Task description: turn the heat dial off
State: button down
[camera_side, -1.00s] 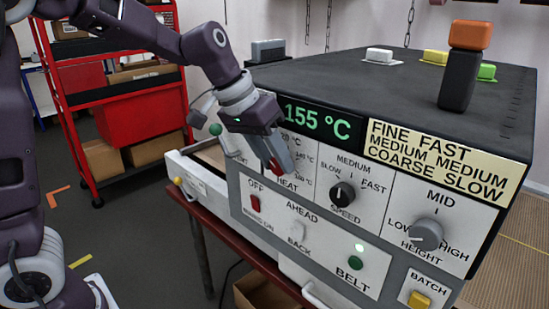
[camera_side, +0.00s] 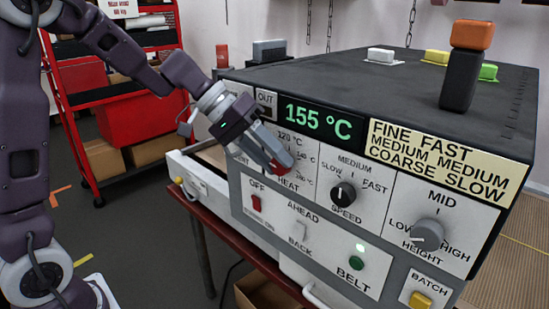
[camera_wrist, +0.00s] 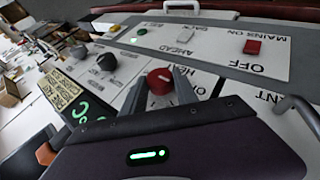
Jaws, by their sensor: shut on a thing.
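The heat dial is a red knob (camera_wrist: 160,82) on the machine's front panel, above the word HEAT. In the side view the red dial (camera_side: 281,166) shows at my fingertips, partly hidden by them. My gripper (camera_side: 275,156) reaches in from the upper left and is shut on the dial. In the wrist view the fingers of my gripper (camera_wrist: 162,88) stand on both sides of the knob. The display (camera_side: 318,117) reads 155 °C in green. The temperature marks around the dial are partly covered by my gripper.
A black speed knob (camera_side: 343,194) and a grey height knob (camera_side: 426,235) sit to the right. Below are a red switch (camera_side: 256,201), a green belt button (camera_side: 355,263) and a yellow batch button (camera_side: 420,301). A red shelf cart (camera_side: 140,110) stands behind at left.

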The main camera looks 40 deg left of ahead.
jog(key=h, duration=0.2)
jog(key=n+h, duration=0.1)
jog(key=h, duration=0.1)
jog(key=shift+a+f, duration=0.25)
jog(key=shift+f, duration=0.05)
jog(key=shift+f+n+t+h, duration=0.15)
jog(key=shift+n+t+h, duration=0.3)
jog(key=shift+h, duration=0.75)
jog(key=c, duration=0.9)
grip_release()
jog(key=shift+c, duration=0.2)
jog(key=shift+a, duration=0.15)
jog(key=v, duration=0.7)
